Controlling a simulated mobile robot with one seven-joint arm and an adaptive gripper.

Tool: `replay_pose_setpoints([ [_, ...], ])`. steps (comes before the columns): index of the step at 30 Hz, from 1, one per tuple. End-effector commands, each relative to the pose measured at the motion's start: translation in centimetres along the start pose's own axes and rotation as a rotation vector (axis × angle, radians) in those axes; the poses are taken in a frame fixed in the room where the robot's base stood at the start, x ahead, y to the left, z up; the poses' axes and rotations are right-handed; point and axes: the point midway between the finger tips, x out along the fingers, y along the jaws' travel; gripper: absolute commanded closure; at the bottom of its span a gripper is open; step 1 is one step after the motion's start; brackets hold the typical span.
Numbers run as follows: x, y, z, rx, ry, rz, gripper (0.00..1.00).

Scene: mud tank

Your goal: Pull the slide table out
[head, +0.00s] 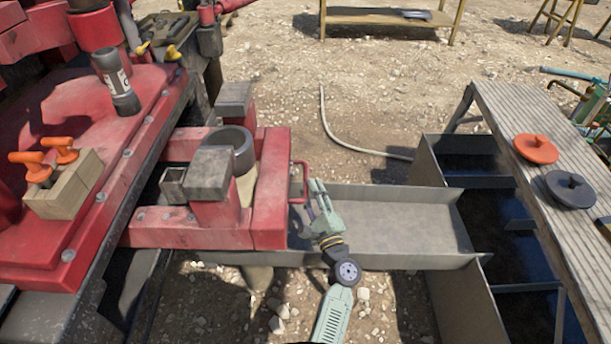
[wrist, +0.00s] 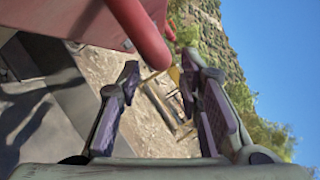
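The slide table (head: 270,200) is a red frame extending right from the red machine in the head view. It bears a grey cylinder and grey blocks. Its red handle (head: 304,182) is a bent bar on its right end. My gripper (head: 316,198) is just right of the handle, fingers pointing up the picture. In the wrist view the handle (wrist: 141,32) comes down from the top, its lower part showing between the fingertips (wrist: 160,78). The two fingers are spread apart and hold nothing. Whether a finger touches the handle I cannot tell.
A grey metal trough (head: 400,222) runs right from under the slide table, below my gripper. It meets a dark compartmented tank (head: 455,285). A wooden plank (head: 545,120) with an orange cap (head: 535,149) and a dark cap (head: 571,190) lies over the tank. A pale hose (head: 345,143) lies on the gravel.

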Motion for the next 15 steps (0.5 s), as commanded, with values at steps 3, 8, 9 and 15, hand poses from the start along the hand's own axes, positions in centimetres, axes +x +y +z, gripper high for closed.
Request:
replay_pose_setpoints([
  [3, 2.2, -0.1, 0.1, -0.002, -0.003, 0.002, 0.67],
  [8, 4.0, -0.1, 0.0, -0.001, -0.002, 0.0, 0.67],
  [9, 4.3, -0.1, 0.0, -0.002, -0.002, 0.001, 0.67],
  [15, 4.8, 0.0, 0.0, -0.001, 0.0, 0.0, 0.67],
])
